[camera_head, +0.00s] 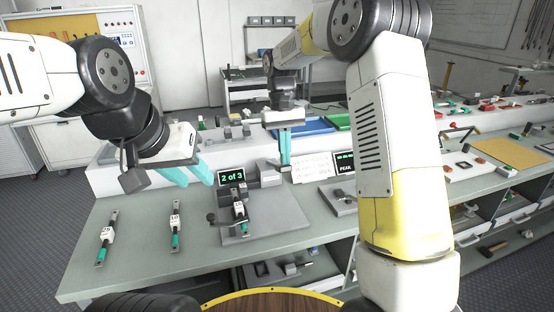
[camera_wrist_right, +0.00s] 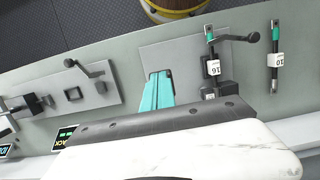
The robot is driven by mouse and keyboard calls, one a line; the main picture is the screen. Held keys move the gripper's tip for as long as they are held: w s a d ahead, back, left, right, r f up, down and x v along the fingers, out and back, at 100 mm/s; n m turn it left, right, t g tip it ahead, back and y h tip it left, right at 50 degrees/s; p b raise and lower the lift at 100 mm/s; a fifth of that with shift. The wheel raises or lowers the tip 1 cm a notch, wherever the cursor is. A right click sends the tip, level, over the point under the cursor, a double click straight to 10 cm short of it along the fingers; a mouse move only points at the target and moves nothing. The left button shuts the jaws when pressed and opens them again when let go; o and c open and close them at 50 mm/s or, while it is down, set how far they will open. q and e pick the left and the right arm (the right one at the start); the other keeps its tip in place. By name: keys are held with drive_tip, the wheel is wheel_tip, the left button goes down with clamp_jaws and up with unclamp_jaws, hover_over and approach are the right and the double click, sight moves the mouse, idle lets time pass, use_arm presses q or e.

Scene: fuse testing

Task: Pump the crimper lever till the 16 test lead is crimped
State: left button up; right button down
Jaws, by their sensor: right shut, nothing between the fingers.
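The 16 test lead (camera_head: 239,212) lies in the crimper on its grey base plate (camera_head: 268,222); its white 16 tag and green sleeve also show in the right wrist view (camera_wrist_right: 212,67). The crimper lever (camera_head: 212,217) sticks out to the left of the lead, with a round black knob; in the right wrist view it shows too (camera_wrist_right: 240,38). The crimper display (camera_head: 231,177) reads "2 of 3". My right gripper (camera_head: 285,162) is shut and empty, above and behind the crimper plate, apart from the lever. My left gripper (camera_head: 194,180) is open and empty, left of the display.
Blue and green bins (camera_head: 310,128) are behind.

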drive_tip(key=shift+f, duration=0.15)
drive_tip(key=x, duration=0.8)
idle(1.2)
drive_tip(key=shift+v, duration=4.2)
drive_tip(key=shift+w+r, duration=0.1)
drive_tip(key=shift+r, duration=0.5)
drive_tip(key=v, duration=0.5)
drive_tip(key=shift+r, duration=0.4)
